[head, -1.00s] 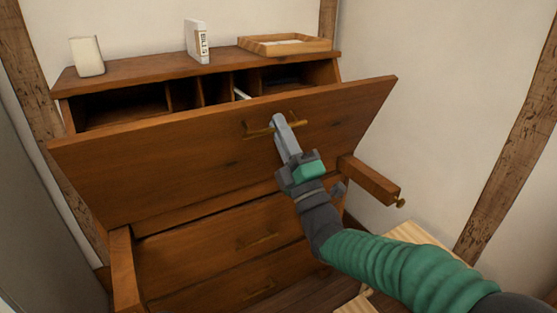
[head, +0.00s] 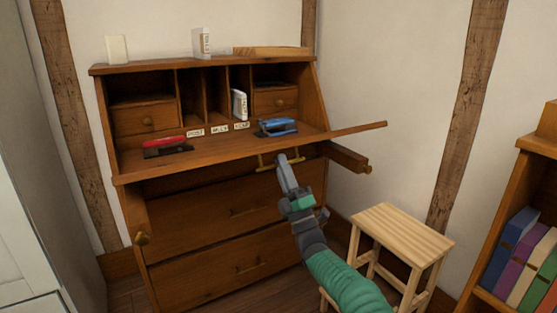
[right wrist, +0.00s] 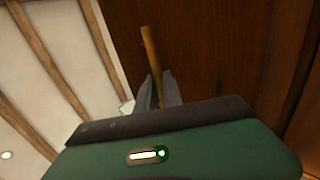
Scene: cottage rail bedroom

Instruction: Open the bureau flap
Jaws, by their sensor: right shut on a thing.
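The bureau flap (head: 222,154) is swung down and lies close to level in the head view. Its inner face is up and the compartments behind it are open to view. My right gripper (head: 288,160) is at the flap's front edge, shut on the brass handle (head: 265,161). In the right wrist view the handle (right wrist: 149,52) stands between the two fingers (right wrist: 160,88). The right pull-out support (head: 345,156) sticks out below the flap, and the left one (head: 140,232) shows its knob. I cannot tell whether the flap touches them. My left gripper is out of view.
A red-and-black object (head: 166,147) and a blue object (head: 277,127) lie at the back of the open desk area. Drawers (head: 215,217) fill the bureau below. A wooden stool (head: 402,228) stands to the right, with a bookcase (head: 530,200) beyond.

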